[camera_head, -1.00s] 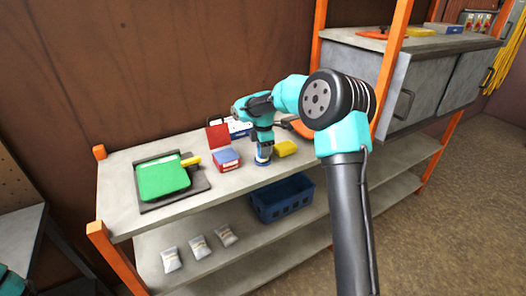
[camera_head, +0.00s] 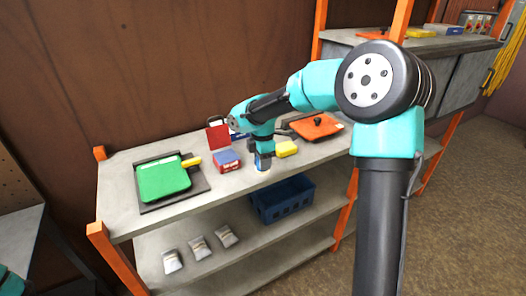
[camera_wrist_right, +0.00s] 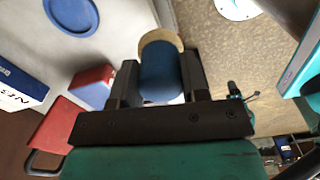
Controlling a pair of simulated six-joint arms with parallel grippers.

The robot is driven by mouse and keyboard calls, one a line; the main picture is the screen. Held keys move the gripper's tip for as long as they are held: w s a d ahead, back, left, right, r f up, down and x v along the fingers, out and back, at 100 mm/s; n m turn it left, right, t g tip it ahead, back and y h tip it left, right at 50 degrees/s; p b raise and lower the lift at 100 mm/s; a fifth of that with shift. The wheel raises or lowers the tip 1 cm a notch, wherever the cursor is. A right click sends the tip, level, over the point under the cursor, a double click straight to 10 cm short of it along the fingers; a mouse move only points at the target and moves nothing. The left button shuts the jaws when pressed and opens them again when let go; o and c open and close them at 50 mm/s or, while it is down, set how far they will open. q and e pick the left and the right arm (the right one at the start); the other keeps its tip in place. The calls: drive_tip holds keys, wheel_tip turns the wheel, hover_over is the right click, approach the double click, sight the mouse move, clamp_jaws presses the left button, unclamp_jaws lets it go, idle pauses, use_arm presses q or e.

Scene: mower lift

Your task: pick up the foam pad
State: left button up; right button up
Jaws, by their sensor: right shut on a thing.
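A green flat pad (camera_head: 164,180) with rounded corners lies on a dark tray (camera_head: 202,184) at the left of the shelf top; it looks like the foam pad. A yellow piece (camera_head: 191,162) sits at its right edge. My right gripper (camera_head: 263,149) is well to the right of the pad. It is shut on a blue cylinder (camera_head: 263,163) with a tan end, which also shows between the fingers in the right wrist view (camera_wrist_right: 160,72). The cylinder is upright at the shelf top's front edge; whether it touches the shelf is unclear. My left gripper is out of view.
A red and blue box (camera_head: 227,162) and a red object (camera_head: 218,136) stand between pad and gripper. A yellow block (camera_head: 287,149) lies right of the cylinder. An orange lidded pan (camera_head: 316,127) is farther right. A blue basket (camera_head: 284,203) and grey packets (camera_head: 199,248) are below.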

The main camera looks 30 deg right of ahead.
drive_tip(key=shift+s+a+r, duration=0.1)
drive_tip(key=shift+s+a, duration=0.5)
drive_tip(key=shift+s, duration=0.4)
drive_tip(key=shift+s+a+r, duration=0.1)
drive_tip(key=shift+s+a, duration=0.5)
drive_tip(key=shift+s, duration=0.35)
drive_tip(key=o, duration=0.3)
drive_tip(key=shift+c, duration=1)
